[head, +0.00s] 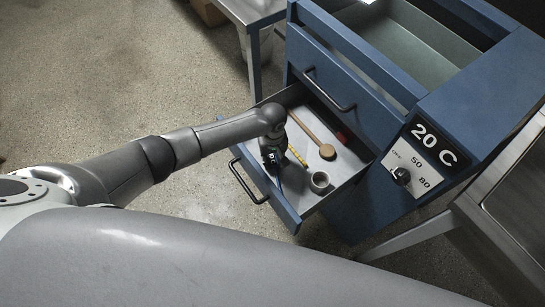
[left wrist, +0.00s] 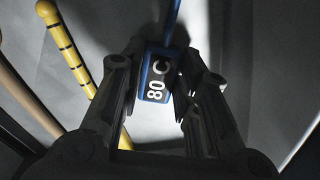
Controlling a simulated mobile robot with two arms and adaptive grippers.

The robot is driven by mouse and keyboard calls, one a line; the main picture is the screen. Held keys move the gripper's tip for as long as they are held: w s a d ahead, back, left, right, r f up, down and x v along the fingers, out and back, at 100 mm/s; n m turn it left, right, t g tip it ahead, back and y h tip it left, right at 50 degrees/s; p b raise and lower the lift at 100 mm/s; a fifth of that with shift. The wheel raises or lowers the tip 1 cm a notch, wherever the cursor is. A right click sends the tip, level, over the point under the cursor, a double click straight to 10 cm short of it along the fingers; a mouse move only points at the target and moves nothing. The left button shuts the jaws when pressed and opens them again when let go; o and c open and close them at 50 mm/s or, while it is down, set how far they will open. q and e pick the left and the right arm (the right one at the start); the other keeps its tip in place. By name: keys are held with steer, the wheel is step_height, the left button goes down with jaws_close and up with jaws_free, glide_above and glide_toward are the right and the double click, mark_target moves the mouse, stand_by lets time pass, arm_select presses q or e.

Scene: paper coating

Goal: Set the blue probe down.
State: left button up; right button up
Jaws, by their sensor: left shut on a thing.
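The blue probe (left wrist: 146,94) shows in the left wrist view as a small blue block with a white "80 C" readout and a blue stem running up behind it. My left gripper (left wrist: 155,100) is shut on the block, with one dark finger on each side. In the head view my left gripper (head: 274,168) reaches down into the open lower drawer (head: 292,216), near its front. Most of the probe is hidden there by the gripper. I cannot tell whether the probe touches the drawer floor. My right gripper is not in view.
In the drawer lie a wooden tool with a round head (head: 327,152), a yellow stick with black bands (head: 297,156), a grey cup (head: 320,182) and a small red item (head: 341,138). The blue cabinet's panel (head: 432,145) reads 20 C above a dial (head: 402,176).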

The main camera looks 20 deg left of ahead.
arm_select(q)
steer(key=o, duration=0.9)
steer(key=shift+r, duration=0.5)
step_height(320, 180, up, 11)
steer(key=p, duration=0.1)
steer(key=shift+r, duration=0.15)
